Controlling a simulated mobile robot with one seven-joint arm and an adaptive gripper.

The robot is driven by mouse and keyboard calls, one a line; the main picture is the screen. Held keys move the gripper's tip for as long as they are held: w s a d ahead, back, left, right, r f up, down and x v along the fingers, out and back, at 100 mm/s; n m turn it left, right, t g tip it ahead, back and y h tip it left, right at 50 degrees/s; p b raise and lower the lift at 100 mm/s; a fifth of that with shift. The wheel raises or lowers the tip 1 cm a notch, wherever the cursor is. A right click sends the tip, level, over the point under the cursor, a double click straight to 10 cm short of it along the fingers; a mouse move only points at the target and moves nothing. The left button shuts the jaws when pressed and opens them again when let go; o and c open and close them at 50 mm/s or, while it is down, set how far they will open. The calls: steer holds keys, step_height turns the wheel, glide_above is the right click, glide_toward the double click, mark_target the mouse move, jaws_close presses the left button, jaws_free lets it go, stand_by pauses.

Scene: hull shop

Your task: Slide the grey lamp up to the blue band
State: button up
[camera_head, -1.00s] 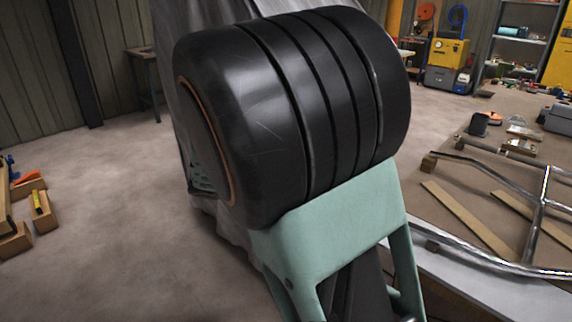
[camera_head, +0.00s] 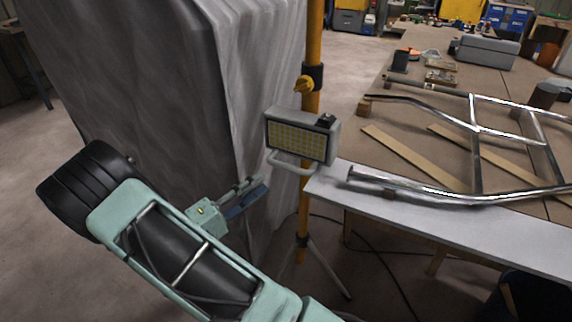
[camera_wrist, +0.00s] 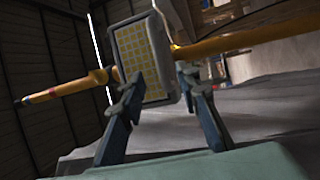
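The grey lamp (camera_head: 300,135), with a yellow gridded face, sits on a yellow pole (camera_head: 311,190). My gripper (camera_head: 257,187) is open, just below and left of the lamp in the head view. In the wrist view, the lamp (camera_wrist: 140,60) shows beyond and between the spread fingers of my gripper (camera_wrist: 158,78); contact cannot be told. Near the pole's left end in the wrist view are a small blue band (camera_wrist: 25,99) and a red band (camera_wrist: 52,92). The pole's top is outside the head view.
A grey draped block (camera_head: 180,80) stands close behind my gripper. A bench (camera_head: 470,225) with a metal tube frame (camera_head: 440,190) is at the right, near the pole. The pole's tripod legs (camera_head: 325,270) and a dark cable (camera_head: 390,265) are on the floor.

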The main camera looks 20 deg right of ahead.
mark_target(286, 166)
steer(key=x, duration=1)
steer(key=shift+b, duration=0.35)
jaws_close()
